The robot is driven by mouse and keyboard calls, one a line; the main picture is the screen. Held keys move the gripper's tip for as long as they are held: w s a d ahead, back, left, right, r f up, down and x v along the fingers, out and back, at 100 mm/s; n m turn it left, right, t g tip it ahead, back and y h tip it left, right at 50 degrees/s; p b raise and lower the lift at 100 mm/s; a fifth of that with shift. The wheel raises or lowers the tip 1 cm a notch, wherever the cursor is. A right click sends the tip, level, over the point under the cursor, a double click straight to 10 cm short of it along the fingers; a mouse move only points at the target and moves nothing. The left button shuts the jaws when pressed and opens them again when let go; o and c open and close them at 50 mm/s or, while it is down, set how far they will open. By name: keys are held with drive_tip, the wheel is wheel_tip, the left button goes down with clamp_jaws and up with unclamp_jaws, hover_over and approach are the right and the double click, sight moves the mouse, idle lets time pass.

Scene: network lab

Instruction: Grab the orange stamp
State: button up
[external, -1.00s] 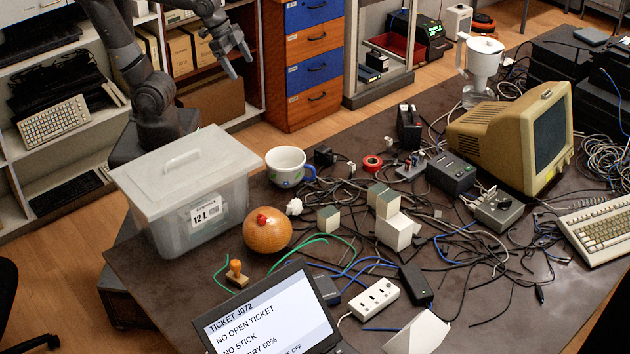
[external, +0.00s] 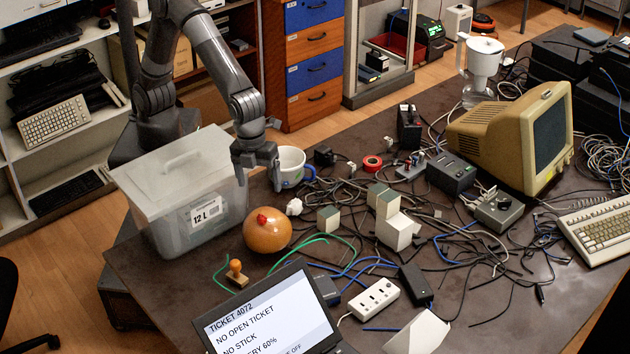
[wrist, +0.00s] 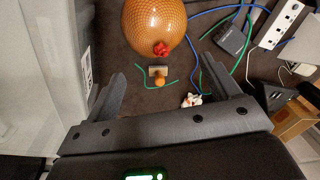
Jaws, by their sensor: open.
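The orange stamp (external: 237,270) has an orange knob on a small wooden base. It stands upright on the dark table, in front of the round orange object and left of the laptop. In the wrist view the stamp (wrist: 159,81) shows between my finger lines, below the orange object. My gripper (external: 262,182) is open and empty, pointing down. In the external view it hangs beside the right rear of the lidded box, in front of the mug, well above and behind the stamp. In the wrist view both fingers of my gripper (wrist: 163,72) are spread wide.
The round orange object (external: 267,236) with a red piece on it stands close behind the stamp. A lidded plastic box (external: 165,215) is to its left, a laptop (external: 268,315) to its right. A green cable (external: 222,262) lies around the stamp. A mug (external: 290,165) is behind.

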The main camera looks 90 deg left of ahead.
sight(236, 273)
drive_tip(key=s+d+f+m, duration=0.1)
drive_tip(key=s+d+f, duration=0.1)
drive_tip(key=d+f, duration=0.1)
drive_tip(key=s+d+f+m, duration=0.2)
drive_tip(key=d+f, duration=0.2)
drive_tip(key=d, duration=0.1)
drive_tip(key=s+d+f+m+g, duration=0.1)
drive_tip(key=d+f+m, duration=0.1)
drive_tip(key=d+f, duration=0.1)
drive_tip(key=shift+s+d+f+y, duration=0.3)
drive_tip(key=shift+s+d, duration=0.1)
drive_tip(key=shift+d, duration=0.3)
drive_tip(key=f, duration=1)
drive_tip(key=shift+w+d+f, duration=0.15)
drive_tip(key=shift+w+f, duration=0.05)
drive_tip(key=shift+f, duration=0.15)
drive_tip(key=shift+c, duration=0.4)
drive_tip(key=c, duration=1)
